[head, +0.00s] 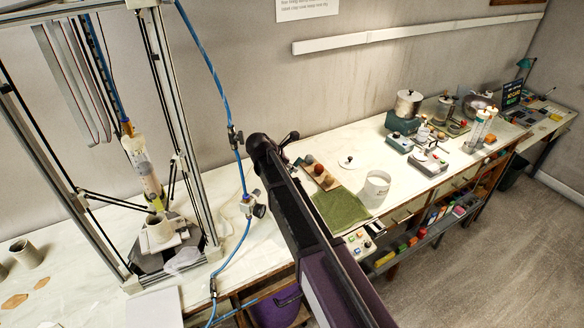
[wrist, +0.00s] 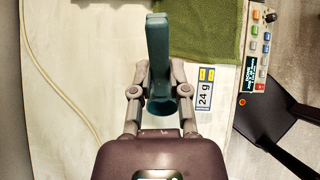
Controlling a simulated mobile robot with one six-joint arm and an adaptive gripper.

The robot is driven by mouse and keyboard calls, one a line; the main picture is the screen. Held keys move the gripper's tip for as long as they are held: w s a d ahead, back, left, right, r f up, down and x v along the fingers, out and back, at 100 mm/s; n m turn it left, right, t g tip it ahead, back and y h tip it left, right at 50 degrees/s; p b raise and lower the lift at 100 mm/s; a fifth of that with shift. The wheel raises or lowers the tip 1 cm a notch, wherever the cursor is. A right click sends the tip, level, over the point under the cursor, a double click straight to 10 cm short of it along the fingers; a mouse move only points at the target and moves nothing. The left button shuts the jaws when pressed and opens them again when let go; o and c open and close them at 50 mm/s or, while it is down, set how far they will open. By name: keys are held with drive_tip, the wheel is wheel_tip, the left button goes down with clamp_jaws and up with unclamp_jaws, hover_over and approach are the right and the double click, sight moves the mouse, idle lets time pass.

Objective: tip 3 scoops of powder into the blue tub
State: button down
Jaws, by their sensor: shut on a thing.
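In the wrist view, my gripper (wrist: 159,78) is shut on a long teal tool (wrist: 158,50), which looks like the scoop. Its narrow part points to the top of the picture and its wider, rounded end lies between the fingers. I cannot tell whether powder is in it. A panel reading 24 g (wrist: 205,90) lies just right of the gripper. I cannot pick out a blue tub in either view, and no powder is clearly visible.
A frame-like machine with a nozzle (head: 148,180) stands left. A metal pot (head: 408,103) and several devices stand farther right.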

drive_tip(key=shift+r+p, duration=0.6)
drive_tip(key=shift+r, duration=0.2)
drive_tip(key=shift+f, duration=0.1)
wheel_tip(320, 180, down, 7)
drive_tip(key=b, duration=0.6)
drive_tip(key=shift+r+b, duration=0.2)
drive_tip(key=shift+b, duration=0.2)
